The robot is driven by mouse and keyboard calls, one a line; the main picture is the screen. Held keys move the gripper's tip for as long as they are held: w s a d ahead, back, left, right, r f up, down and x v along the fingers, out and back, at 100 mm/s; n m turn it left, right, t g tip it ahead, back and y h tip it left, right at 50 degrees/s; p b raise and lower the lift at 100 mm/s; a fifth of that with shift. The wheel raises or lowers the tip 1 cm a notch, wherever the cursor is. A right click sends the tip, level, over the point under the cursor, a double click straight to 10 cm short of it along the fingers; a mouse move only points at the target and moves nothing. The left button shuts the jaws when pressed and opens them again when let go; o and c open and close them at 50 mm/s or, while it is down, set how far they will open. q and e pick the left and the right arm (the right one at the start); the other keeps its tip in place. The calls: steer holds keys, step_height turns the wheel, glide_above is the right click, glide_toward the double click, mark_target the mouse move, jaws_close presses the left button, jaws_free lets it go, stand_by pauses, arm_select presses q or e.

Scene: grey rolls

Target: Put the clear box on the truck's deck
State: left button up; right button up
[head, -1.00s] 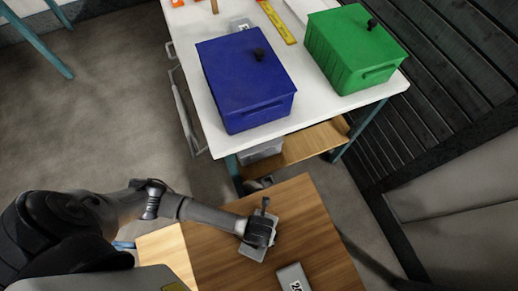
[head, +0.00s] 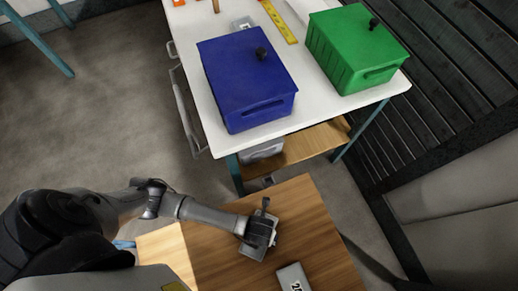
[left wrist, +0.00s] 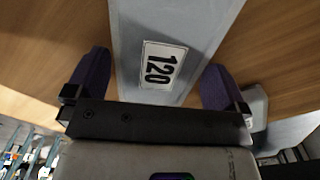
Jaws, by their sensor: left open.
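My left gripper (head: 260,225) is low over a brown wooden top in the head view. Its dark fingers straddle a flat grey block (head: 252,252); the gripper is open. In the left wrist view the block (left wrist: 180,20) carries a white "120" label and lies between the open fingers (left wrist: 155,82), with a gap beside each. A greyish, see-through-looking box (head: 262,150) is partly visible under the white table; I cannot tell whether it is the clear box. The wooden top (head: 215,262) may be the truck's deck, but I cannot tell. My right gripper is not in view.
A second grey block (head: 292,279) with a number lies on the wooden top's near side. A blue lidded bin (head: 245,80) and a green lidded bin (head: 352,48) stand on the white table (head: 190,60). A yellow ruler (head: 278,20) lies behind them. Floor is clear at left.

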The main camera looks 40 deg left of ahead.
arm_select(q)
step_height(320, 180, up, 11)
steer(key=p, duration=0.3)
steer(key=shift+f+p, duration=0.2)
steer(key=shift+p, duration=0.1)
